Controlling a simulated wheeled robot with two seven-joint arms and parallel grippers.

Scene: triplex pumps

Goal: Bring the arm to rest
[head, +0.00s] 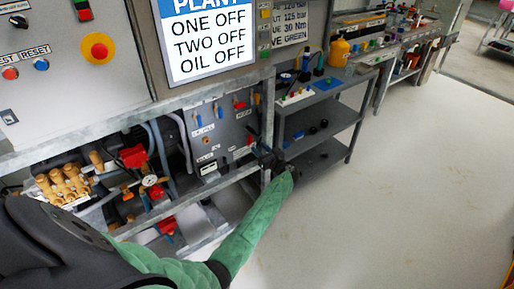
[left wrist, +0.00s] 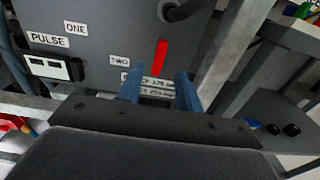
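My left arm reaches in a green sleeve across the head view. Its dark gripper (head: 272,160) is in front of the right end of the grey valve panel (head: 222,130), near a frame post. In the left wrist view the two blue fingers (left wrist: 160,88) are apart with no object held between them. Just beyond them a red lever (left wrist: 160,57) stands upright on the panel, beside a label reading TWO. Whether the fingers touch the panel is unclear. My right gripper is in neither view.
Pump parts with brass fittings (head: 62,186) and red valves sit in the frame at left. A sign (head: 207,38) and a control box with a red button (head: 98,48) are above. A shelved trolley (head: 330,118) stands beyond the gripper. The floor (head: 400,200) at right is clear.

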